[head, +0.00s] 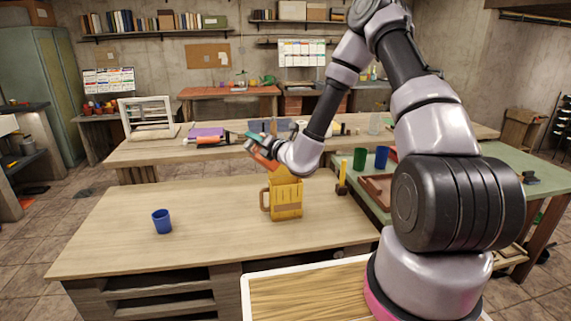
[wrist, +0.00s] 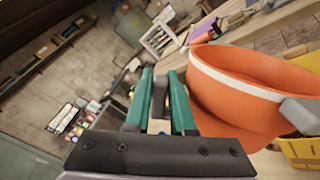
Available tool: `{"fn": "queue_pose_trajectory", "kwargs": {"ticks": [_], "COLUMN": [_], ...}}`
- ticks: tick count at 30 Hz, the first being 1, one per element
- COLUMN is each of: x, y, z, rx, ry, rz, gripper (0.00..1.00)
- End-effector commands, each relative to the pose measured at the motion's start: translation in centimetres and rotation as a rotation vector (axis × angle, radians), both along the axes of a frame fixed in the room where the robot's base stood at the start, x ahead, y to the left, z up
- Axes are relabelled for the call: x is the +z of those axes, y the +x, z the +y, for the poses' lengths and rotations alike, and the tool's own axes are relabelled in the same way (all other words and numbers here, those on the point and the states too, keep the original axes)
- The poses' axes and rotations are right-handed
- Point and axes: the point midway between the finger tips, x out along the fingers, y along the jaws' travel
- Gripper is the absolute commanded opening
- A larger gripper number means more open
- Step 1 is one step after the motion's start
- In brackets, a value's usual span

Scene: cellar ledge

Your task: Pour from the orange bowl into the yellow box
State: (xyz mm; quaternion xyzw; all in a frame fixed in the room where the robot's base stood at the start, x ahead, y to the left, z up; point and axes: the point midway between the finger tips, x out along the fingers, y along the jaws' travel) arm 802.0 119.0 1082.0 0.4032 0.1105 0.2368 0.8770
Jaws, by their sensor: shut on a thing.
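The orange bowl (wrist: 235,95) has a white band and grey handles. In the wrist view it is large at the right and appears tilted; its contents are hidden. My gripper (wrist: 160,85) has green fingers shut on a grey handle of the bowl. In the head view, my gripper (head: 255,138) is above the workbench, and the bowl (head: 264,160) is partly hidden by my wrist. The yellow box (head: 287,198) stands upright on the bench just below the bowl, with a handle on its left. Its inside cannot be seen. Yellow parts (wrist: 303,150) show beside the bowl in the wrist view.
A blue cup (head: 162,221) stands on the left of the wooden bench (head: 120,225). A yellow-and-black tool (head: 341,178) stands right of the box. A green cup (head: 360,158) and another blue cup (head: 381,157) stand on the green table. The bench's left half is mostly clear.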

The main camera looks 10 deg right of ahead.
Motion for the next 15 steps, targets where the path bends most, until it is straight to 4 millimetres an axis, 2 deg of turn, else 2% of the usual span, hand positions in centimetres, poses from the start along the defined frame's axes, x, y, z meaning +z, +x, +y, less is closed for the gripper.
{"fn": "queue_pose_trajectory", "kwargs": {"ticks": [15], "x": [0.4], "y": [0.11], "z": [-0.14], "rx": [0.0], "ry": [0.028], "rz": [0.015], "gripper": [0.0]}}
